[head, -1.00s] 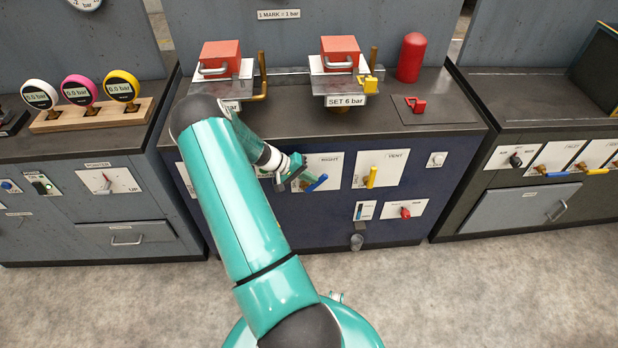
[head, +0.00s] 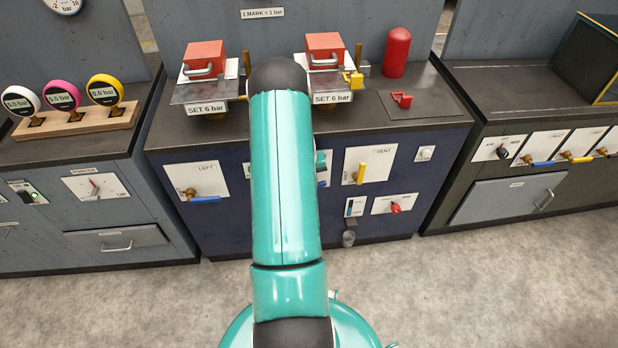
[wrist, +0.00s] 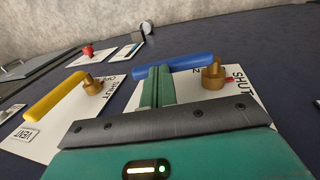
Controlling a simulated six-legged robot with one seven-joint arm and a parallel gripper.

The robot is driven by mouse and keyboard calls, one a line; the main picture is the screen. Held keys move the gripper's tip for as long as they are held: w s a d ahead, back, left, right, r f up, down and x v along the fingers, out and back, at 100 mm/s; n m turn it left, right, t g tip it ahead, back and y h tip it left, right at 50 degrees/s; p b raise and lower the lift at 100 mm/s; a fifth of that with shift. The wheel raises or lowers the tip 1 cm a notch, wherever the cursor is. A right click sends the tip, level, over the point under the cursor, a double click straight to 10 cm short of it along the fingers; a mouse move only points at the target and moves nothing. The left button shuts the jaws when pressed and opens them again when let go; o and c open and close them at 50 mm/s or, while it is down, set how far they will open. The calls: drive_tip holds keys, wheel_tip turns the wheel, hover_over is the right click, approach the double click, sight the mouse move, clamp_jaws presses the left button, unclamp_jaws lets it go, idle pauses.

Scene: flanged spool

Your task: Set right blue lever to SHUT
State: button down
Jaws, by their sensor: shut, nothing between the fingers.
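The right blue lever (wrist: 175,66) shows in the wrist view as a blue handle reaching left from a brass pivot (wrist: 212,78). SHUT is printed on its white plate, right of the pivot; the handle points away from that word. My gripper (wrist: 158,74) is shut and empty, its green fingertips close against the handle's near side; I cannot tell whether they touch. In the head view my arm hides this lever and most of its plate. The left blue lever (head: 208,197) lies roughly level, pointing right.
The bench top (head: 350,115) overhangs the panel.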

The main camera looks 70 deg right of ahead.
drive_tip(key=shift+s+d+f+t+y, duration=0.15)
drive_tip(key=shift+s+f+t+y, duration=0.15)
drive_tip(key=shift+f+t, duration=0.3)
drive_tip(key=shift+s+d+f, duration=0.1)
drive_tip(key=shift+s+f, duration=0.1)
drive_tip(key=shift+f, duration=0.05)
drive_tip(key=shift+s+f, duration=0.1)
idle(0.3)
drive_tip(key=shift+r, duration=0.35)
wheel_tip(320, 180, up, 14)
drive_tip(key=shift+f, duration=0.2)
idle(0.5)
